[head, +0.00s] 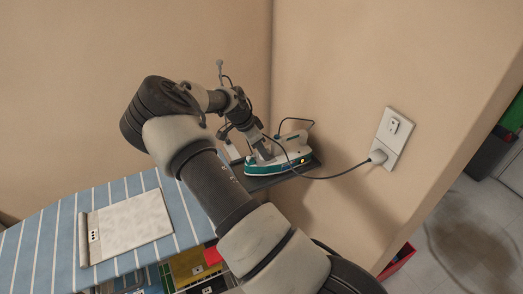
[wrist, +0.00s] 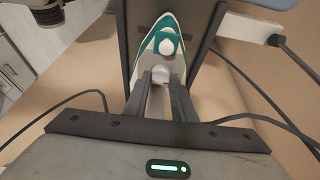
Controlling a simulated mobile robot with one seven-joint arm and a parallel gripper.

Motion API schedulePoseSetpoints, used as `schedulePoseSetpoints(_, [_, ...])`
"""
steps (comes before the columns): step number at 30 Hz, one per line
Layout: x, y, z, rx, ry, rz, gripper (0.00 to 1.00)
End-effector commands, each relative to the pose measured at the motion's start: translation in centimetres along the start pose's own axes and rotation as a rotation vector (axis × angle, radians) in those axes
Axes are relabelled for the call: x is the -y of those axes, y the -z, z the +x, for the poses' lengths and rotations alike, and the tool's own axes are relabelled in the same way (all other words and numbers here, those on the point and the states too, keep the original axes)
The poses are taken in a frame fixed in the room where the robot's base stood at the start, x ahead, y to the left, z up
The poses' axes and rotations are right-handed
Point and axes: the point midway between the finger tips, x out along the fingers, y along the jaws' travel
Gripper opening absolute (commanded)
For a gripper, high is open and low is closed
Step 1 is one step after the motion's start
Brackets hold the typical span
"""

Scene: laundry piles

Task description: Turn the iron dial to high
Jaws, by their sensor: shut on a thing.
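The iron (head: 265,168) is white and teal, with a lit orange lamp on its side. It sits on a dark rest plate at the end of the ironing board. In the wrist view the iron (wrist: 150,42) lies beyond my fingers. My gripper (head: 256,140) reaches down onto the top of the iron. In the wrist view my gripper (wrist: 162,80) has its two fingers closed around a small pale round knob, the iron dial (wrist: 161,75). The dial's markings cannot be read, and in the head view my gripper hides it.
A cord runs from the iron to a wall outlet (head: 393,138). Walls stand close behind and to the right. Coloured items lie below the board.

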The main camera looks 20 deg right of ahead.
Motion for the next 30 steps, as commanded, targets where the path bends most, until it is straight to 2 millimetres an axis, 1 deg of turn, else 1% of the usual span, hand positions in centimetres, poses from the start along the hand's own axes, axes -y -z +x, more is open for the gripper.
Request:
schedulePoseSetpoints(5, [0.07,-0.01,0.03,0.0,-0.009,0.022,0.01])
schedulePoseSetpoints(11, [0.21,-0.03,0.14,-0.001,-0.044,0.107,0.01])
schedulePoseSetpoints(17, [0.36,-0.01,0.28,-0.001,-0.104,0.257,0.01])
schedulePoseSetpoints(30, [0.66,0.23,0.27,0.0,-0.263,0.644,0.01])
